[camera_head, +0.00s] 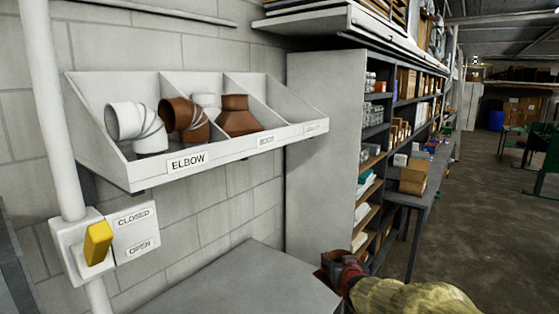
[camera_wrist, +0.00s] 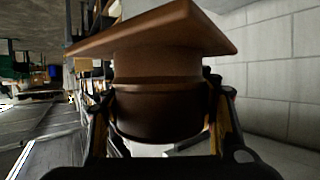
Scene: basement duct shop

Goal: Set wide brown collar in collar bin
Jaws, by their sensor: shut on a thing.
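The wide brown collar (camera_wrist: 158,112) fills the middle of the wrist view, a round neck with a broad flat flange. My gripper (camera_wrist: 160,125) is shut on its neck, one finger on each side. In the head view the collar (camera_head: 338,262) is at the bottom, right of the grey worktop, partly hidden by my gripper (camera_head: 350,270). The wall rack's right compartment (camera_head: 285,112), taken as the collar bin, looks empty; its label is too small to read surely. It is above and left of my gripper.
The left compartment, labelled ELBOW, holds a white elbow (camera_head: 138,124) and a brown elbow (camera_head: 185,118). The middle one holds a brown boot (camera_head: 237,116) and a white piece. A grey worktop (camera_head: 235,285) lies below, bare where visible. A tall shelf unit (camera_head: 325,150) stands right of the rack.

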